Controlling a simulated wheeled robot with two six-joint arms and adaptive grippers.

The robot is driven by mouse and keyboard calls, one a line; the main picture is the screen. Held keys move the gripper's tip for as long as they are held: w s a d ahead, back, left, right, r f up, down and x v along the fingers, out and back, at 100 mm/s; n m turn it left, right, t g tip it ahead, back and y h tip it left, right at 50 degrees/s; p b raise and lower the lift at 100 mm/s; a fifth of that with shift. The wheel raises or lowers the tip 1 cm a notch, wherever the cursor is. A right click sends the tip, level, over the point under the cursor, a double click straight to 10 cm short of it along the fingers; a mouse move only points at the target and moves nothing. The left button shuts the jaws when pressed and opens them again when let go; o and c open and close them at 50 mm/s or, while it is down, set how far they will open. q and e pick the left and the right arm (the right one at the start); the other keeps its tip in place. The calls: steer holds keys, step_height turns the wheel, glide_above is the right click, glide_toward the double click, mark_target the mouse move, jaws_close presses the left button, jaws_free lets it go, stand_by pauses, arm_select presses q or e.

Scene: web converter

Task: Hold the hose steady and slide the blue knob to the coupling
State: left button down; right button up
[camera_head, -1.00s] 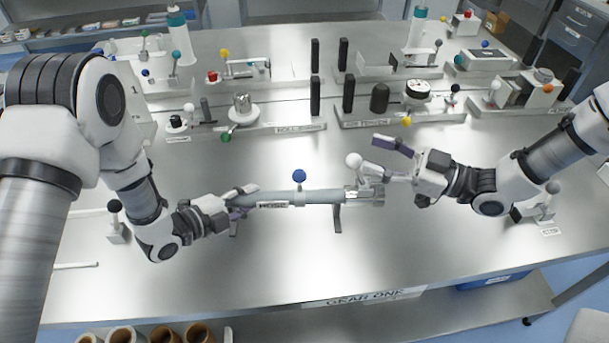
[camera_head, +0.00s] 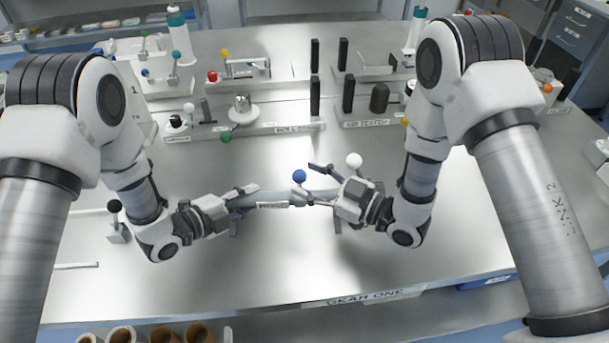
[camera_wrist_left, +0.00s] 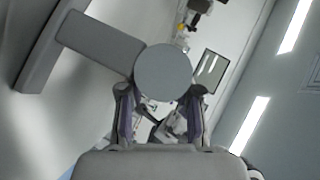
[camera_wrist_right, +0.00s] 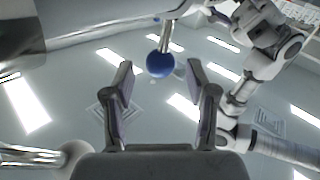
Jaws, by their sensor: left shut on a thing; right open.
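The grey hose (camera_head: 270,197) lies level in the middle of the bench in the head view. My left gripper (camera_head: 240,200) is shut on its left end; the round hose end (camera_wrist_left: 162,72) shows between the fingers in the left wrist view. The blue knob (camera_head: 299,176) stands on a short stem on a collar around the hose. My right gripper (camera_head: 307,182) is open beside the knob, and in the right wrist view the blue knob (camera_wrist_right: 160,65) appears between the open fingertips. The coupling at the hose's right end is mostly hidden behind my right gripper.
A white knob (camera_head: 354,160) stands just behind my right gripper. A row of fixtures with black posts (camera_head: 315,96) and a green knob (camera_head: 226,137) stands further back. A black-knobbed lever (camera_head: 116,208) is at the left. The bench front is clear.

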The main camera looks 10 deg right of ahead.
steer(key=shift+w+a+f, duration=0.1)
steer(key=shift+w+a, duration=0.35)
steer(key=shift+a, duration=0.15)
jaws_close()
steer(key=shift+s+d, duration=0.1)
steer(key=shift+d, duration=1.35)
jaws_free()
steer(key=shift+a, duration=0.15)
